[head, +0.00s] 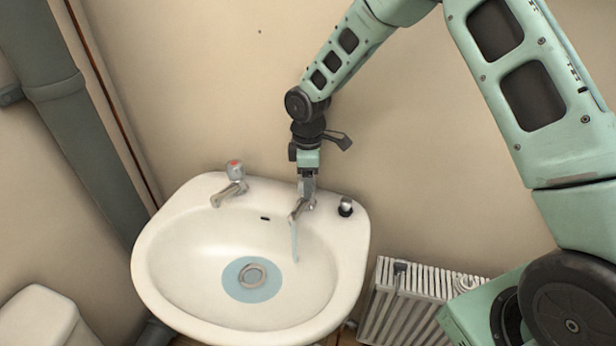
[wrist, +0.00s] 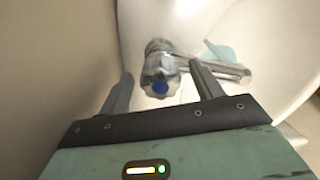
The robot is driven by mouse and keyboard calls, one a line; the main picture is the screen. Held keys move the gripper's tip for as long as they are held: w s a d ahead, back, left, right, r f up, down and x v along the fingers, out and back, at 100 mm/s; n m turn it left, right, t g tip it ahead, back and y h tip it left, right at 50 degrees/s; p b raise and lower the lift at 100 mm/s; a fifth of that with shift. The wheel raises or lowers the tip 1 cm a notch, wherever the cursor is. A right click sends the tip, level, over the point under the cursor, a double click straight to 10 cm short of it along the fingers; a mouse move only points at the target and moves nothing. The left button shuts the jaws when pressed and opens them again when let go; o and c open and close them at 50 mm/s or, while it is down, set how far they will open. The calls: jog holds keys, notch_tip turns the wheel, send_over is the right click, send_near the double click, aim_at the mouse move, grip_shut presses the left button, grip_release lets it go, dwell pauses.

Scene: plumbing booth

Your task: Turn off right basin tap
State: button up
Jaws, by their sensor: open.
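The right basin tap (head: 303,204) is chrome and stands on the back rim of the white basin (head: 150,262). A thin stream of water (head: 295,242) runs from its spout into the bowl. In the wrist view the tap's handle (wrist: 160,76) has a blue cap and its spout points right. My gripper (head: 307,182) is above the right tap in the head view. In the wrist view its two fingers are open (wrist: 162,84), one on each side of the handle. I cannot tell whether either finger touches it. The gripper hides the handle in the head view.
The left tap (head: 232,182), with a red cap, stands on the same rim. A small dark and chrome fitting (head: 346,207) sits right of the right tap. Water pools around the drain (head: 252,276). The wall is close behind, and a white radiator (head: 410,305) stands lower right.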

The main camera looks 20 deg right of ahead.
jog(key=shift+f, duration=0.1)
jog(key=c, duration=1)
